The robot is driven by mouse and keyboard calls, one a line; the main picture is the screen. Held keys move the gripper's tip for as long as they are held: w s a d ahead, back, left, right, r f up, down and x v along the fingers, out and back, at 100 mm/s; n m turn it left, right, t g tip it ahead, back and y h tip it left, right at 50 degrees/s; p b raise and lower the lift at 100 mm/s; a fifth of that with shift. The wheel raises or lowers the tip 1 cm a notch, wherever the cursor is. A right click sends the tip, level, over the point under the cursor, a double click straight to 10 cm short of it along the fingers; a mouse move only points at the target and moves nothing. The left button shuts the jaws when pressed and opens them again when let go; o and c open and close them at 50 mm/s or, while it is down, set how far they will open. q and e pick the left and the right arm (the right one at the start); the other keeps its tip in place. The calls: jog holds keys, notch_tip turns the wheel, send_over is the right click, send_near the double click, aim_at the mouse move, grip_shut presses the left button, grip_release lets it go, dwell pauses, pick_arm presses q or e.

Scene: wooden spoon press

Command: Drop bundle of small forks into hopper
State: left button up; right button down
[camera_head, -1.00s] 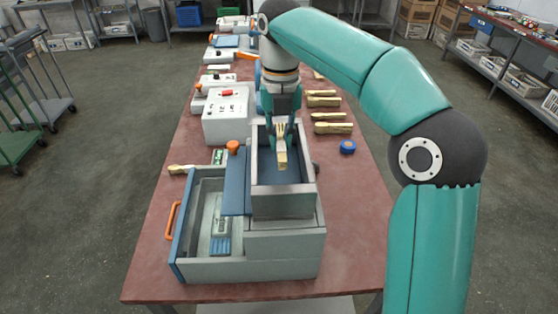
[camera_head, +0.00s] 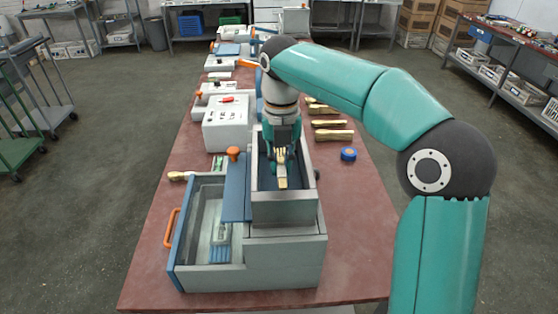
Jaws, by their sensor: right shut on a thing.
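My right gripper (camera_head: 280,156) is shut on a bundle of small wooden forks (camera_head: 281,170). It holds the bundle inside the upper opening of the grey hopper (camera_head: 284,209), with the bundle's light end pointing toward the near wall. The hopper's walls surround the bundle. I cannot tell whether the bundle touches the hopper floor. My left gripper is not in view.
An open drawer (camera_head: 174,238) with an orange handle is left of the hopper. A blue panel with an orange knob (camera_head: 234,153) stands beside it. A white control box (camera_head: 229,125) is behind. Wooden bundles (camera_head: 333,135) and a blue tape roll (camera_head: 348,154) lie at right.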

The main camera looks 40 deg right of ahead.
aim_at(281, 164)
jog(key=shift+f, duration=0.2)
jog(key=c, duration=1.1)
grip_release()
notch_tip(281, 164, up, 13)
jog(key=p, duration=0.4)
jog(key=shift+r, duration=0.1)
